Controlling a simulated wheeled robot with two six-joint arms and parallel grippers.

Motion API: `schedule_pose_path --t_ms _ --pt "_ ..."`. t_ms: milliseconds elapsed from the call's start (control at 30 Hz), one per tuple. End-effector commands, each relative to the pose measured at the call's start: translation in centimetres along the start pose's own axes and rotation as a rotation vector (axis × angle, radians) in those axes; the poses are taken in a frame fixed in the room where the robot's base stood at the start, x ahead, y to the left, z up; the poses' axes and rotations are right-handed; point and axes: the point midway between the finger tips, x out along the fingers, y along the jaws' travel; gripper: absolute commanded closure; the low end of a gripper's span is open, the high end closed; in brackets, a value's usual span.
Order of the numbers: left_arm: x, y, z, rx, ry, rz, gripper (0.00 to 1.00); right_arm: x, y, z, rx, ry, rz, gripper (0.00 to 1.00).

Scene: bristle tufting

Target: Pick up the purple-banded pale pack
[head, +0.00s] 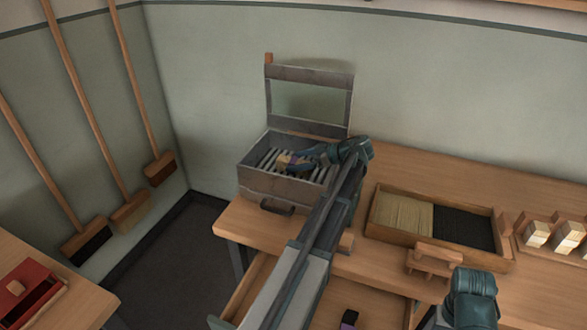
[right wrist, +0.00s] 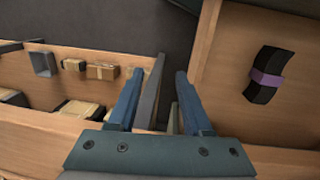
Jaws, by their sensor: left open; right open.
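A small tan pack (head: 284,160) with a darker bluish or purplish part lies on the slats in the open grey case; its band is too small to make out. My left gripper (head: 296,160) is open, low inside the case, with its fingers at this pack. A black pack with a purple band (right wrist: 265,77) lies in a wooden drawer in the right wrist view, dark rather than pale. My right gripper (right wrist: 158,72) is open and empty above the drawers, left of the black pack.
The case's raised lid (head: 310,100) stands behind my left gripper. A wooden tray (head: 378,236) of pale and black bristles lies on the bench at right. Tan packs (right wrist: 102,71) and a grey box (right wrist: 42,63) sit in another wooden compartment.

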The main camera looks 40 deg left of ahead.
Motion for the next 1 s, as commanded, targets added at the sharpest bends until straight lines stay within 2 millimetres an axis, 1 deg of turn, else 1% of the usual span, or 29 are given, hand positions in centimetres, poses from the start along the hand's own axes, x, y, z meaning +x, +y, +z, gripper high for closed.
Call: schedule_pose_path --t_ms 33,233,267,300,367,500,567,600,767,1000 --pt "0.51 -0.03 0.17 0.0 0.0 -0.001 0.03 0.37 -0.03 -0.02 0.0 0.0 0.0 0.5" --pt "0.5 0.0 0.01 0.0 0.0 0.0 0.03 0.23 -0.02 -0.01 0.0 0.0 0.0 0.5" --pt "0.5 0.0 0.01 0.0 0.0 0.0 0.06 0.23 -0.02 -0.01 0.0 0.0 0.0 0.5" --pt "0.49 0.0 0.02 0.0 0.0 0.0 0.13 0.23 -0.02 -0.01 0.0 0.0 0.0 0.5" --pt "0.48 0.0 0.02 0.0 0.0 0.0 0.24 0.23 -0.02 -0.01 0.0 0.0 0.0 0.5" --pt "0.47 0.0 0.03 0.0 0.0 0.0 0.49 0.23 -0.02 -0.02 0.0 0.0 0.0 0.5" --pt "0.47 0.0 0.03 0.0 0.0 0.0 0.6 0.23 -0.02 -0.01 0.0 0.0 0.0 0.5" --pt "0.47 0.0 0.03 0.0 0.0 0.0 0.67 0.23 -0.02 -0.01 0.0 0.0 0.0 0.5" --pt "0.47 0.02 0.03 0.0 0.0 0.0 0.96 0.23 -0.02 -0.01 0.0 0.0 0.0 0.5" --pt "0.44 0.01 -0.02 0.0 0.0 0.0 0.97 0.18 -0.02 -0.01 0.0 0.0 0.0 0.5"
